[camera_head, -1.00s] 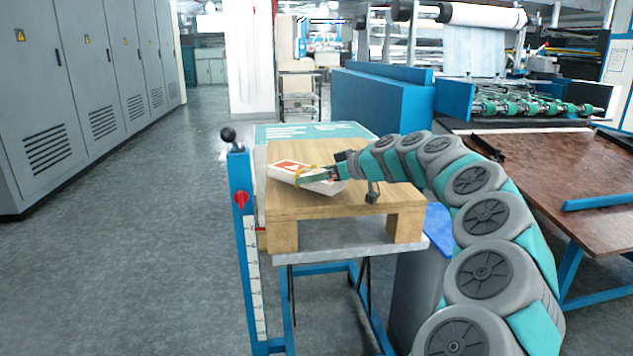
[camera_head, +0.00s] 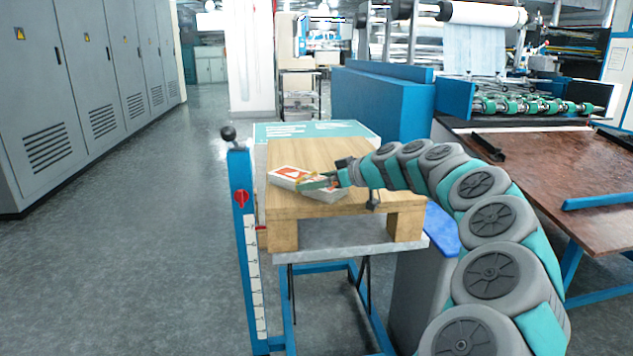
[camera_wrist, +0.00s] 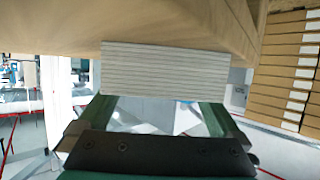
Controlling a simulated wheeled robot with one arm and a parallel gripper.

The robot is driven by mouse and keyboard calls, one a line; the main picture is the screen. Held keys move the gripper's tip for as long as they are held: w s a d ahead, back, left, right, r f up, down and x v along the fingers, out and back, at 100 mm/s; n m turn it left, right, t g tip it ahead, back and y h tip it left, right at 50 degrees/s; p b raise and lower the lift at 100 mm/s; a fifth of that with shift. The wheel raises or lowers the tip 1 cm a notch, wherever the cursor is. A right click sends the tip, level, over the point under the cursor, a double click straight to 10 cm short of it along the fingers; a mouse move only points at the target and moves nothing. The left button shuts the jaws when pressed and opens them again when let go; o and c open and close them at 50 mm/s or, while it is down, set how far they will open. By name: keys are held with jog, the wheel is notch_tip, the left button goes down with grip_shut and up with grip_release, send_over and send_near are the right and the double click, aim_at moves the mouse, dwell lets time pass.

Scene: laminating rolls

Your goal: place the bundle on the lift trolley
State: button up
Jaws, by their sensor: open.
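The bundle (camera_head: 290,174) has a red-and-white top and a yellow band. It lies on the pale wooden top (camera_head: 300,150) of the lift trolley, near its left front part. The trolley has a blue post (camera_head: 241,200) with a scale and a red knob. My gripper (camera_head: 322,181) is at the bundle's right end and hides part of it. In the wrist view the bundle's layered edge (camera_wrist: 165,75) lies against the wood, in front of my open green fingers (camera_wrist: 162,103). A pale block under the fingers may be part of the bundle; I cannot tell.
A teal-topped board (camera_head: 315,131) lies behind the wooden top. A grey bin with a blue lid (camera_head: 441,228) stands right of the trolley. A brown machine table (camera_head: 560,165) is farther right. Grey cabinets (camera_head: 60,90) line the left, with clear floor between.

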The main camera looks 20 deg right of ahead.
jog(key=b+v, duration=0.1)
jog(key=v, duration=1.1)
jog(key=s+a+f+n+g+y, duration=0.1)
jog(key=s+a+g, duration=0.1)
jog(key=a, duration=0.7)
jog(key=s+a+g, duration=0.2)
jog(key=s+a, duration=0.1)
jog(key=a, duration=0.6)
jog(key=s+a+f+g, duration=0.3)
jog(key=s+a+f, duration=0.3)
jog(key=s+a, duration=0.25)
jog(key=s+f+m+g+h, duration=0.3)
jog(key=s+f, duration=0.5)
jog(key=s, duration=0.5)
jog(key=s+d+f+m+g+h, duration=0.1)
jog(key=s+f+m+g+h, duration=0.2)
jog(key=s+f, duration=0.6)
jog(key=s+h, duration=0.1)
jog(key=s, duration=0.3)
jog(key=shift+f+g, duration=0.25)
jog(key=shift+g, duration=0.15)
